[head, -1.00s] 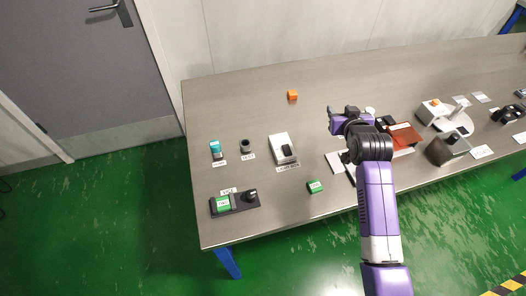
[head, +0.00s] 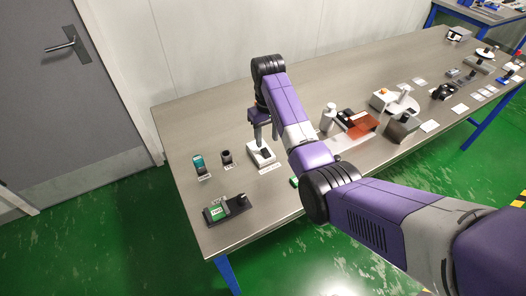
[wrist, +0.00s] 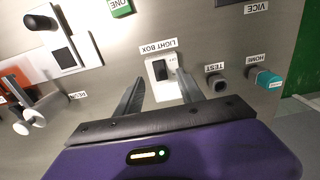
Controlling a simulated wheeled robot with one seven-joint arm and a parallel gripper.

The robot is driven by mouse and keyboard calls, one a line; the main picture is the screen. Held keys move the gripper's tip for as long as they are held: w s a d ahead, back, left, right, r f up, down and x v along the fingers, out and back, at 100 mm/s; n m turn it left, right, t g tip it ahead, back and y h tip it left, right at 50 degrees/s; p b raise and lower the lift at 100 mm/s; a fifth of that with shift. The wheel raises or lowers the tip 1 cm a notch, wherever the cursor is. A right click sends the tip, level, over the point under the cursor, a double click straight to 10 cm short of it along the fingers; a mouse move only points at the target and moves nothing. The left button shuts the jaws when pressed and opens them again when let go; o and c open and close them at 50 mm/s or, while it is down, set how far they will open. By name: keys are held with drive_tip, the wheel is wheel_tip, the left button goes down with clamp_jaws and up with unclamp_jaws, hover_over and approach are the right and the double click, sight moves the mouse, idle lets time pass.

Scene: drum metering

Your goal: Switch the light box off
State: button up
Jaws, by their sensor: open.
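The light box (head: 254,160) is a small white block with a dark switch (head: 266,153) on top, on the metal table left of centre in the head view. In the wrist view the light box (wrist: 171,91) lies behind the fingers, its black switch (wrist: 160,69) and its LIGHT BOX label (wrist: 158,47) in sight. My gripper (head: 267,138) is open, with its fingers pointing down over the light box. In the wrist view the switch shows between the fingertips of my gripper (wrist: 163,76). Whether they touch it I cannot tell.
A teal HOME item (head: 198,161) and a dark TEST cup (head: 226,156) stand left of the light box. A black VICE base (head: 228,209) with a green block is near the front left. A pale bottle (head: 327,118) and a brown-red item (head: 358,124) stand to the right.

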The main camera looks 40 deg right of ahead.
sight(267, 154)
wheel_tip(267, 154, down, 7)
drive_tip(key=shift+r+p, duration=0.1)
drive_tip(key=shift+p, duration=0.25)
drive_tip(key=shift+c, duration=0.3)
